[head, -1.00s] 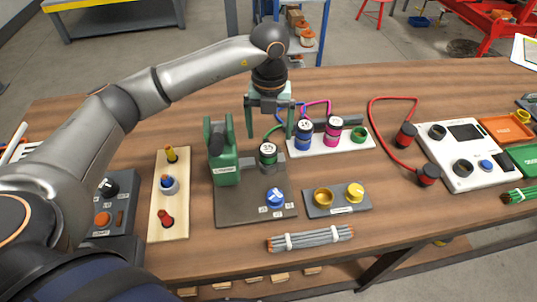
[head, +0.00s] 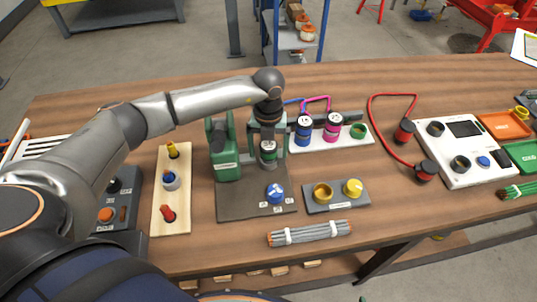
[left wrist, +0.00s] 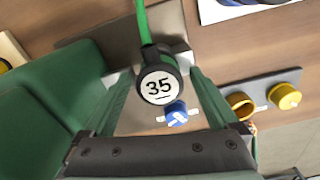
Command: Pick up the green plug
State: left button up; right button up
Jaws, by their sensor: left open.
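The green plug (head: 267,150) stands upright beside the green pump body on the dark plate. In the left wrist view the plug (left wrist: 158,86) shows its round black cap with a white "35" label, and a green cable runs from it. My left gripper (head: 267,146) is open and lowered around the plug. In the left wrist view the fingers of my left gripper (left wrist: 160,100) stand on either side of the plug, apart from each other; whether they touch it I cannot tell. My right gripper is not in view.
The green pump body (head: 224,165) stands close to the left of the plug. The blue plug (head: 303,130) and magenta plug (head: 332,127) stand in a white block close to the right. A blue knob (head: 275,193) is in front on the dark plate (head: 235,205).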

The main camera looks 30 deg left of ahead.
pick_arm(q)
grip_shut()
dwell(0.6)
